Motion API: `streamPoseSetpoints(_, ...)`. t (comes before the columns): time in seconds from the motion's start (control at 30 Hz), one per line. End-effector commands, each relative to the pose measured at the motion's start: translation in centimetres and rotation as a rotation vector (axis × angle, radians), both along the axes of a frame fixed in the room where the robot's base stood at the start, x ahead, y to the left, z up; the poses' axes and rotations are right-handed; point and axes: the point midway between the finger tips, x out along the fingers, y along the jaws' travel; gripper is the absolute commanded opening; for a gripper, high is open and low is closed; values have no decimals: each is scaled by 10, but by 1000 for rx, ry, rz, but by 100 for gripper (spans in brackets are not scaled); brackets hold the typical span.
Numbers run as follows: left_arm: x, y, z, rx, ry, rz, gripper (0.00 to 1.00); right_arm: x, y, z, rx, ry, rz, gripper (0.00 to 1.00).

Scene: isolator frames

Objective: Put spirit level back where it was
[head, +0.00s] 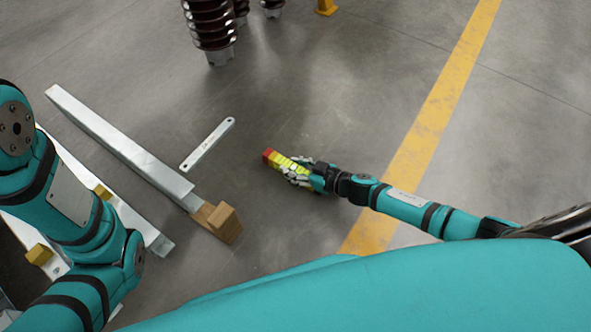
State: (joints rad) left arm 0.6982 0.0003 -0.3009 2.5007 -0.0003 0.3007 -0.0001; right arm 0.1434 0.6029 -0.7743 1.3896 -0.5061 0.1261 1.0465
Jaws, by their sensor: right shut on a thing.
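The spirit level (281,159) is yellow-green with a red end, in the middle of the head view. My right gripper (297,174) is shut on it, and the red end points to the left, away from the gripper. The part of the level inside the fingers is hidden. I cannot tell how high it is above the floor. My left arm shows at the left edge, but its gripper is not in the picture.
A long grey metal beam (120,141) lies at the left, with a wooden block (222,222) at its near end. A short flat bar (207,144) lies beside it. Dark ribbed insulators (212,25) stand at the back. A yellow line (435,115) crosses the floor; clear floor surrounds the gripper.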

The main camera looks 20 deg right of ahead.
Motion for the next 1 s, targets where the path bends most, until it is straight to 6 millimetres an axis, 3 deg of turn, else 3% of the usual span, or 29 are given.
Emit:
streamPoseSetpoints(0.3,0,0,0,0,-2,0,0,1,0,-2,1,-2,0,0)
streamPoseSetpoints(0.33,0,0,1,0,-2,0,0,0,0,-1,0,-1,0,35)
streamPoseSetpoints(0.5,0,0,1,1,-1,0,0,0,0,-1,-1,-1,0,54)
streamPoseSetpoints(0.83,0,0,5,0,-1,1,0,-1,-1,4,-1,1,-1,54)
streamPoseSetpoints(1.0,0,0,25,0,-1,1,0,-22,-17,17,0,5,-3,54)
